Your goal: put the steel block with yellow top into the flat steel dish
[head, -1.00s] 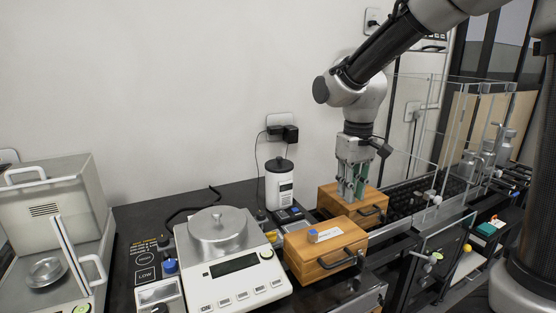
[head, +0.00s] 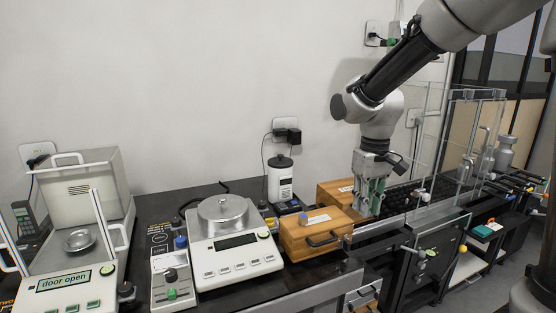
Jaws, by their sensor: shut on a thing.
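My gripper (head: 371,204) points down at the right end of the rear wooden box, with its fingers close together. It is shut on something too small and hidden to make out. I cannot pick out a steel block with a yellow top anywhere. A small flat steel dish (head: 80,240) sits in the balance (head: 83,195) at the left, whose display reads "door open". The gripper is far to the right of that dish.
Clear panels (head: 462,135) rise at the right. A control box (head: 172,278) stands left of the scale.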

